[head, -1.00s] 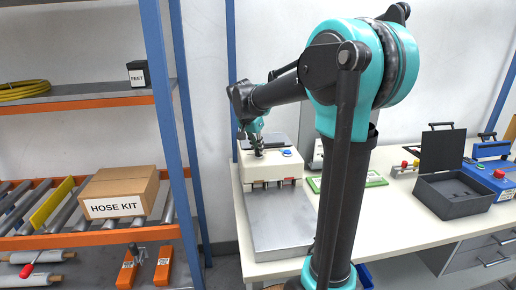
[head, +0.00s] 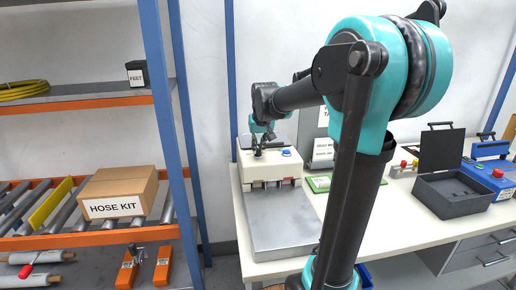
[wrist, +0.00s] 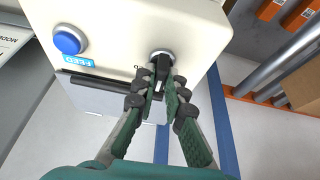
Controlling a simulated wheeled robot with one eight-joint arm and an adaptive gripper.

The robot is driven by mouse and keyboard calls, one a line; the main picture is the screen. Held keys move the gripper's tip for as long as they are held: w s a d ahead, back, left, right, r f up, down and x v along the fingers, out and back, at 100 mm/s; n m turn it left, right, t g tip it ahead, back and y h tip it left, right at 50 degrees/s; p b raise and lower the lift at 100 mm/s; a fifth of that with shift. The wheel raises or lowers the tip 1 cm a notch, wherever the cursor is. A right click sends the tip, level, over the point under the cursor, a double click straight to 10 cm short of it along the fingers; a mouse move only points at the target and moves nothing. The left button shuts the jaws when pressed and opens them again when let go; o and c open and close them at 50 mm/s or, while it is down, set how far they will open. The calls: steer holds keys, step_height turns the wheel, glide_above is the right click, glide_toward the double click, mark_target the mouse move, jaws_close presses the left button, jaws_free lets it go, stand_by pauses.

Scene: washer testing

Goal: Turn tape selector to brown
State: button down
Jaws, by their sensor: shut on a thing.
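The tape selector (wrist: 161,58) is a dark knob on a round metal base on the top of a cream tape machine (wrist: 112,30). In the wrist view my gripper (wrist: 158,84) has its fingers closed around the knob's black handle, which mostly hides it. The head view shows the cream machine (head: 270,170) on the bench, with my gripper (head: 257,152) on its top left. Any colour marks around the selector are too small or hidden to read.
A blue button (wrist: 69,40) with a FEED label is beside the selector. A metal plate (head: 280,220) lies in front of the machine. A dark open case (head: 452,190) stands to the right on the bench. An orange-edged rack with a HOSE KIT box (head: 118,192) is at the left.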

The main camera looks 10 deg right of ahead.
steer(key=n+y, duration=0.1)
steer(key=n, duration=0.3)
steer(key=shift+d+n+y, duration=0.15)
steer(key=shift+n+y, duration=0.15)
steer(key=shift+y, duration=0.1)
steer(key=shift+w+n+g+y, duration=0.1)
steer(key=shift+n+g+y, duration=0.5)
steer(key=shift+n, duration=1.3)
steer(key=c, duration=1.6)
jaws_free()
steer(key=shift+d+r, duration=0.1)
steer(key=v, duration=1.1)
steer(key=shift+d+r, duration=0.1)
steer(key=shift+r, duration=0.3)
